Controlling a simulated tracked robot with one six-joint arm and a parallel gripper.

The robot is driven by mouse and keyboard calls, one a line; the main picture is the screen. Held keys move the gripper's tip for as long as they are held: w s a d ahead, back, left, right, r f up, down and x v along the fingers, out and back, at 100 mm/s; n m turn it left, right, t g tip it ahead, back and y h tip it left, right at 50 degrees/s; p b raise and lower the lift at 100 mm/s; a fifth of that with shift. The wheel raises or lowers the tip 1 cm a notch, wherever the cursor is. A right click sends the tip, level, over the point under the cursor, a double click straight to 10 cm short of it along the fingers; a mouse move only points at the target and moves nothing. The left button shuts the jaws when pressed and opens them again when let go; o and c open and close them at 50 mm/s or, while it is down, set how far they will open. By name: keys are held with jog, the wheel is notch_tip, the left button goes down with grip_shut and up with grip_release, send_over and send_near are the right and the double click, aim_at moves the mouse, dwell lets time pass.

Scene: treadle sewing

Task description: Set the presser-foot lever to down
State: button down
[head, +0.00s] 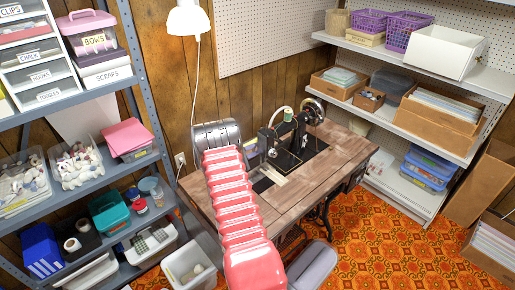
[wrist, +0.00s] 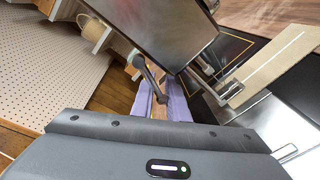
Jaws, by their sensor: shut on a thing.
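The black sewing machine (head: 287,150) stands on the wooden treadle table (head: 330,165). In the wrist view its head (wrist: 165,25) fills the upper middle as a dark, shiny panel. The presser-foot lever (wrist: 149,76) is a short grey metal arm beside the head, running down between the purple fingers of my gripper (wrist: 172,102). My gripper is shut on the lever's end. I cannot tell from this angle whether the lever stands up or down. The presser foot (wrist: 230,90) shows right of the fingers, near a beige strip (wrist: 275,68). My arm hides part of the table in the head view.
A white lamp (head: 187,20) hangs above the table's left side. Loaded shelves stand at left (head: 90,190) and right (head: 440,75). Patterned orange floor (head: 365,235) is open at the front right.

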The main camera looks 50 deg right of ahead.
jog(key=shift+s+d, duration=0.1)
jog(key=shift+s, duration=0.1)
jog(key=c, duration=1.9)
grip_release()
jog(key=shift+o, duration=0.9)
jog(key=shift+w, duration=0.1)
jog(key=v, duration=1.4)
